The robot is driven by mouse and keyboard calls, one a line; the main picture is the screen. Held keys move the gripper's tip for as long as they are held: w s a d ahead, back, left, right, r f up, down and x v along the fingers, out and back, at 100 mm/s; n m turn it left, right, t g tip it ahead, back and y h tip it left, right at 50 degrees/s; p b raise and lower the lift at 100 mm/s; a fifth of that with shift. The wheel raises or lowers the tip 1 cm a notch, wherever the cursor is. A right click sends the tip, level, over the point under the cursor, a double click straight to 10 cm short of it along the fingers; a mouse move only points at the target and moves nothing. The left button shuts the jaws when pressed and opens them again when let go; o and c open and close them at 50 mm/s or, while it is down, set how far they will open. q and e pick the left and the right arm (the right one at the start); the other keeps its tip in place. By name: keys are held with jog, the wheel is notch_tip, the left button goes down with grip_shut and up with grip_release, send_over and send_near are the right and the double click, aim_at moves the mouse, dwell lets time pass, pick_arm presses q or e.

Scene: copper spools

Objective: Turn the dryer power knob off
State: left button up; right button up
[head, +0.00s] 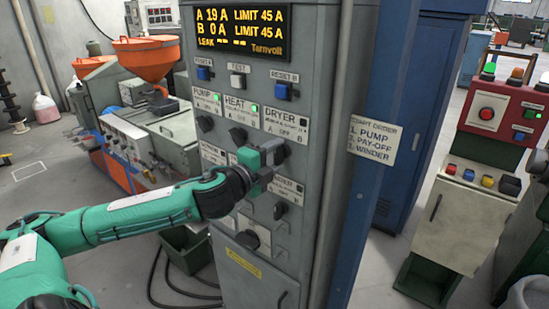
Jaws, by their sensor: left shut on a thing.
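The grey control cabinet (335,60) stands in the middle of the head view. Its DRYER label (286,122) is on the right of the upper label row, marked A and OFF. The dark dryer knob (282,152) is just below that label and partly hidden by my gripper. My left gripper (269,158), green and grey, is at the panel and shut on the dryer knob. The knob's exact pointing direction cannot be told. My right gripper is not in view.
The pump knob (205,123) and heat knob (238,135) sit left of the gripper. A lower knob (280,210) is below it. The display (240,32) reads A 19 A and B 0 A. A start-order sign (372,140) is to the right.

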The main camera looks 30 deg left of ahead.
pick_arm(q)
jog(key=shift+f, duration=0.1)
jog(key=o, duration=1)
